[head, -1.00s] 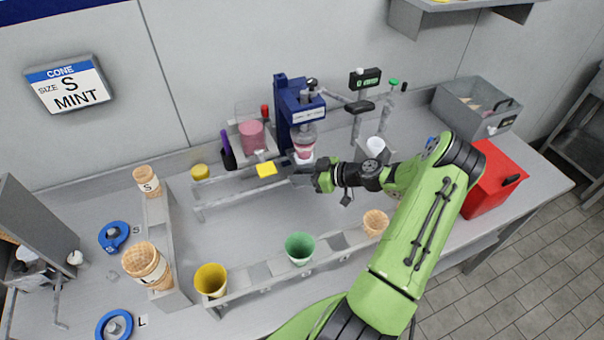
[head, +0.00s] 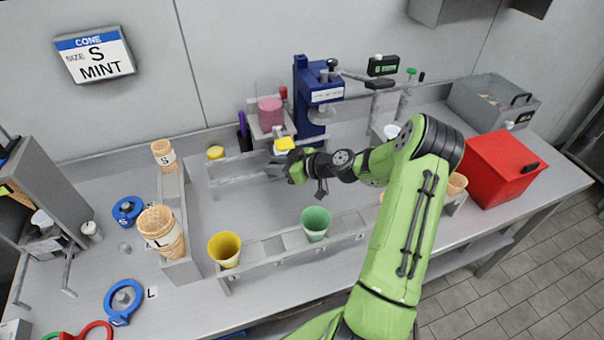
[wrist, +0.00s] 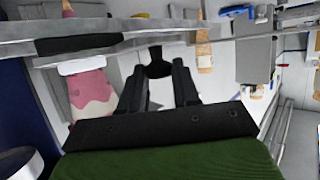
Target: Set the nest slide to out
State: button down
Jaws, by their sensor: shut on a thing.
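My gripper (head: 278,168) is at the rail below the yellow block (head: 284,143), left of the blue press (head: 312,95). In the wrist view its two dark fingers (wrist: 158,80) close on a small black knob (wrist: 157,62), which I take to be the nest slide's handle. The grey rail (head: 225,178) runs left from the gripper. A pink and white cup-like thing (wrist: 92,95) shows left of the fingers in the wrist view. The nest itself is mostly hidden behind my gripper in the head view.
A front rack holds a yellow cup (head: 225,250) and a green cup (head: 316,222). Waffle cones (head: 160,232) stand at left. A red box (head: 500,170) and a grey bin (head: 490,105) are at right. The counter between rail and rack is clear.

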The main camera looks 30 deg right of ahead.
jog(key=w+a+b, duration=0.4)
jog(key=a+b, duration=0.2)
jog(key=a, duration=1.1)
jog(key=shift+w+a, duration=0.2)
jog(key=shift+a, duration=0.1)
jog(key=c, duration=0.9)
grip_release()
jog(key=shift+w+a, duration=0.1)
jog(key=shift+a, duration=0.05)
jog(key=shift+d, duration=0.2)
jog(key=v, duration=1.2)
jog(key=shift+a, duration=0.1)
